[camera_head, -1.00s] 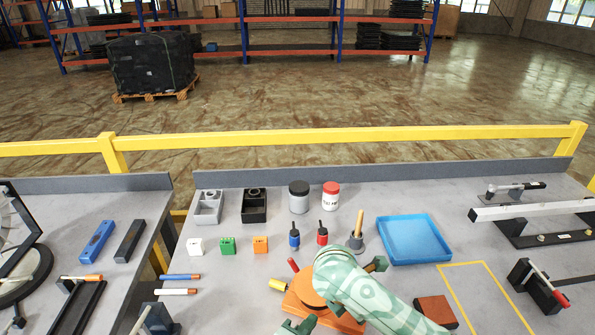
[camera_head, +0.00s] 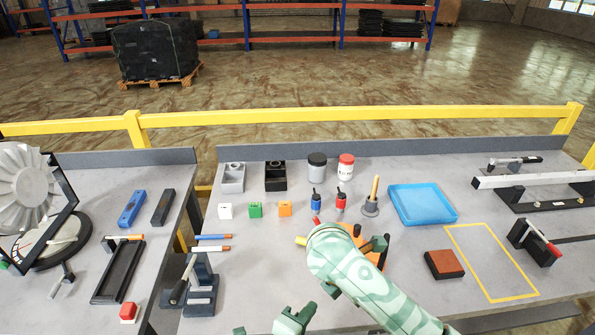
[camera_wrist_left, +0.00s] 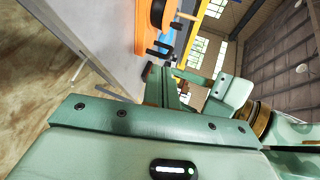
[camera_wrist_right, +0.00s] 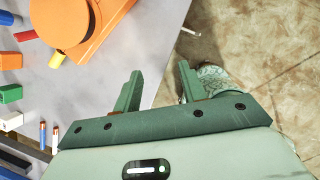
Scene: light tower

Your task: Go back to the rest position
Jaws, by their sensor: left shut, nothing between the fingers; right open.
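My left gripper (camera_head: 292,318) shows at the bottom of the head view, low near the table's front edge. In the left wrist view its fingers (camera_wrist_left: 174,88) are together with nothing between them. My right gripper (camera_wrist_right: 160,88) is open and empty in the right wrist view, over the table's edge and apart from the orange fixture. I cannot make out its fingers in the head view. The orange fixture (camera_wrist_right: 72,22) lies on the table. In the head view my patterned green arm covers most of it.
The grey table (camera_head: 290,270) holds a blue tray (camera_head: 422,204), a brick-red block (camera_head: 444,264), a plunger-like tool (camera_head: 372,198) and a black-and-grey clamp (camera_head: 200,290). Small blocks, bottles and bins stand further back. A yellow rail (camera_head: 340,115) runs behind. Bare table lies left of my arm.

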